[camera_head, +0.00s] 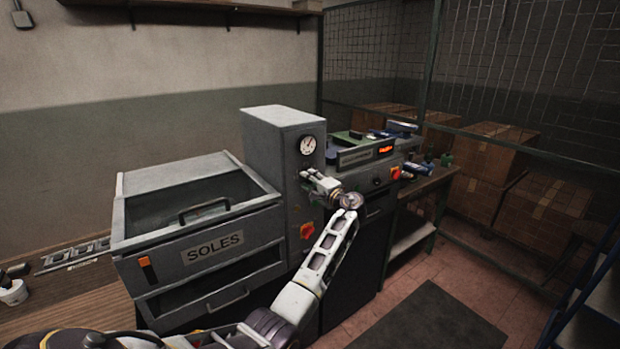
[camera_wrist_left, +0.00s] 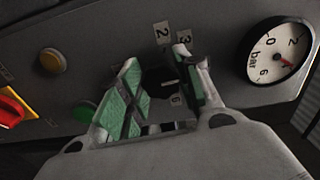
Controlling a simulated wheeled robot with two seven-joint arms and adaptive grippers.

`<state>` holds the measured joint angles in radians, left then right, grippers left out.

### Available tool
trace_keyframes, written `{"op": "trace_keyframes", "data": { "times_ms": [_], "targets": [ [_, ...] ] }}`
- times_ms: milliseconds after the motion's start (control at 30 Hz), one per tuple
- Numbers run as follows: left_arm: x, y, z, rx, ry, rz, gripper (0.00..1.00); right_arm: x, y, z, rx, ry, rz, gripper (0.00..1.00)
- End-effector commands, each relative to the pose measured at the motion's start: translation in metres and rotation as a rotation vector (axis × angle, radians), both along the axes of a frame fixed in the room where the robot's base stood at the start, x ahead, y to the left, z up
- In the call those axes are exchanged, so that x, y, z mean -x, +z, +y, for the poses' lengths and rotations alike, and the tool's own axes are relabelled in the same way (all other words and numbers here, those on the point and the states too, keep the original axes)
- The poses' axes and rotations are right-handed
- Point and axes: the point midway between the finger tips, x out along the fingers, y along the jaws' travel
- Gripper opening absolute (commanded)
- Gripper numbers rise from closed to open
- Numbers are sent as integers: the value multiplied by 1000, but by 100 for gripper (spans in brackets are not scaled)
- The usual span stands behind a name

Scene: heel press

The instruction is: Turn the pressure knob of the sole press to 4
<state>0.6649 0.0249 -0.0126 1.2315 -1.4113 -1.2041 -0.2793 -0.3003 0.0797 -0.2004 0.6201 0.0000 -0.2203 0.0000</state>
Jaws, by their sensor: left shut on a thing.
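The sole press (camera_head: 285,128) is a grey machine with "SOLES" on its front. My left gripper (camera_head: 308,178) is at its narrow front panel, below the round pressure gauge (camera_head: 308,145). In the left wrist view, my left gripper (camera_wrist_left: 157,62) has its green-padded fingers shut on the dark pressure knob (camera_wrist_left: 168,83), one on each side. A pale line shows on the knob. Number plates 2 (camera_wrist_left: 162,32), 3 (camera_wrist_left: 184,37) and 6 (camera_wrist_left: 176,100) stand around it; the fingers hide the rest. The gauge (camera_wrist_left: 279,50) has a red needle. My right gripper is out of view.
A red switch on a yellow plate (camera_wrist_left: 12,108), a green button (camera_wrist_left: 84,111) and an amber button (camera_wrist_left: 53,61) are on the same panel. A bench with another device (camera_head: 370,150) stands to the right.

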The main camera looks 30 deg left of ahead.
Motion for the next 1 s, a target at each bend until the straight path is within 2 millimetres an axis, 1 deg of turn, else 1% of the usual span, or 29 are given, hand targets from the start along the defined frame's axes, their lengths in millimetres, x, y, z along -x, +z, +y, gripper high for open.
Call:
{"op": "trace_keyframes", "data": {
  "times_ms": [33,200,633,667,800,1000],
  "targets": [
    [-1,2,-1,-10,-3,18,10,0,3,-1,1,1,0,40],
    [-1,2,0,-25,-3,56,10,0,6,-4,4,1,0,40],
    [-1,1,-1,-29,-3,65,10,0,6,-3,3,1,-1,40],
    [-1,1,-1,-29,-3,64,38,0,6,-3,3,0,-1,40],
    [-1,1,0,-28,-2,64,56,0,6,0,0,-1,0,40],
    [0,0,0,-28,-1,64,56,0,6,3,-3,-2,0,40]
  ]
}}
